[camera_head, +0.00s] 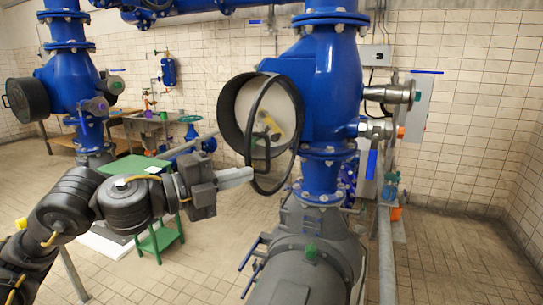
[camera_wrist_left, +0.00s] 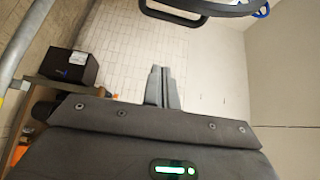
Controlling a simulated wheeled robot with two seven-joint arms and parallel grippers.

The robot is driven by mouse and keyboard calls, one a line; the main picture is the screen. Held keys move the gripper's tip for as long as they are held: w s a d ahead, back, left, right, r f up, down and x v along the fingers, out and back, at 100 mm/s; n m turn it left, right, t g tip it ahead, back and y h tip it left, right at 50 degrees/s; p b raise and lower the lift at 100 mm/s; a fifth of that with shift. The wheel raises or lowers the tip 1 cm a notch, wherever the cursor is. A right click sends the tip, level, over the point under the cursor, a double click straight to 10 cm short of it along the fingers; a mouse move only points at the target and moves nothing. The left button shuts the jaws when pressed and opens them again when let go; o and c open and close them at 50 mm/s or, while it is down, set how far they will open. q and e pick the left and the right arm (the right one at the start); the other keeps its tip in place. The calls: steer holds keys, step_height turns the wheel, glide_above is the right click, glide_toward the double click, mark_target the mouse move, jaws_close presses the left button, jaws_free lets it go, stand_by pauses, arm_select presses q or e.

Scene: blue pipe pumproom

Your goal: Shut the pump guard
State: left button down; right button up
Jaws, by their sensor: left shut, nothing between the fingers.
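The pump guard (camera_head: 270,189) is a thin dark ring with a bar handle, standing out in front of the round dark-rimmed opening (camera_head: 228,122) of a blue pump body (camera_head: 322,75). It looks ajar, tilted away from the opening. My left gripper (camera_head: 250,173) is shut and empty, its fingertips at the lower left of the ring, just below the handle. Whether they touch it I cannot tell. In the left wrist view, the shut fingers (camera_wrist_left: 160,86) point toward the floor and wall, with part of the ring (camera_wrist_left: 205,8) above them. My right gripper is not in view.
A green stool (camera_head: 158,238) stands behind my left arm. A grey pipe (camera_head: 386,255) rises at the right of the pump. A second blue pump (camera_head: 70,80) stands at the left. A black box (camera_wrist_left: 70,66) shows in the left wrist view. Tiled floor at the right is free.

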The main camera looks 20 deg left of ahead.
arm_select(q)
steer(key=w+d+p, duration=0.2)
steer(key=w+p, duration=0.2)
steer(key=w, duration=0.4)
steer(key=shift+w+d+r, duration=0.15)
steer(key=shift+d, duration=0.15)
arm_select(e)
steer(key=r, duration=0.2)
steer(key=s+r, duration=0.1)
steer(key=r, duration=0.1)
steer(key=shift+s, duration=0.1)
